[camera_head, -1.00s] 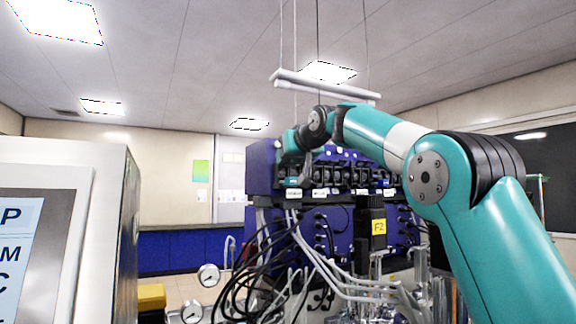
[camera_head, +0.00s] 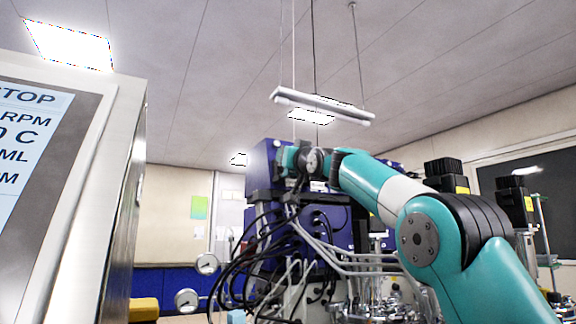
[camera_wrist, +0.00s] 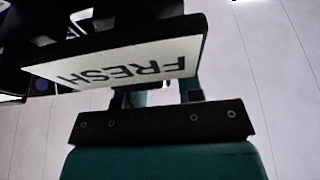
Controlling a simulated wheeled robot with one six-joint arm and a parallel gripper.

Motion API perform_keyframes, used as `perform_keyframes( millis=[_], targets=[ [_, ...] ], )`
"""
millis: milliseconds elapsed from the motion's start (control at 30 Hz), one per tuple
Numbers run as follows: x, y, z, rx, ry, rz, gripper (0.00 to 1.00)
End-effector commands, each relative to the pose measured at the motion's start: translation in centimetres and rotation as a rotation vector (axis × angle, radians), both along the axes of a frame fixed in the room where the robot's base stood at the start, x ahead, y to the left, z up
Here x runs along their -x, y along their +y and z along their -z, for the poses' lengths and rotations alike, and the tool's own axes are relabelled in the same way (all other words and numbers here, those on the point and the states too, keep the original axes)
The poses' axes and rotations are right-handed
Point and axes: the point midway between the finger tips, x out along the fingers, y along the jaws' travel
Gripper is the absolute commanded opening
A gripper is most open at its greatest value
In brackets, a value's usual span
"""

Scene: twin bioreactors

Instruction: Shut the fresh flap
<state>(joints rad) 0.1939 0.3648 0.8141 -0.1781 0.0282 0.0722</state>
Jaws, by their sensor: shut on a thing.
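The fresh flap (camera_wrist: 125,62) is a white plate with a dark rim, lettered FRESH, upside down in the wrist view. It is tilted and fills the upper middle of that view. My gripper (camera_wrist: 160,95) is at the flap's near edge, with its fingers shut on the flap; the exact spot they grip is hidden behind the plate. In the head view my gripper (camera_head: 284,160) is at the upper front of the blue equipment rack (camera_head: 262,185). The flap cannot be made out there, and my arm covers part of the rack.
A grey cabinet with a display panel (camera_head: 30,150) stands close at the left. Dark cables (camera_head: 262,240) and pale hoses (camera_head: 330,255) hang below the rack. Round gauges (camera_head: 206,263) stand left of the cables. Glass and metal vessel fittings (camera_head: 375,305) are under my arm. A lamp (camera_head: 320,105) hangs above.

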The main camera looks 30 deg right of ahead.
Motion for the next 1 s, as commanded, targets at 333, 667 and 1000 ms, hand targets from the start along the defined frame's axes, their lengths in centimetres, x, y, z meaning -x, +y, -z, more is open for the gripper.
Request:
perform_keyframes(
  millis=[333,667,1000],
  targets=[
    [0.0,0.0,0.0,0.000,-0.022,0.001,0.10],
    [0.0,0.0,0.0,0.000,-0.021,0.001,0.43],
    [1.4,0.0,0.9,0.000,-0.022,0.000,0.43]
  ],
)
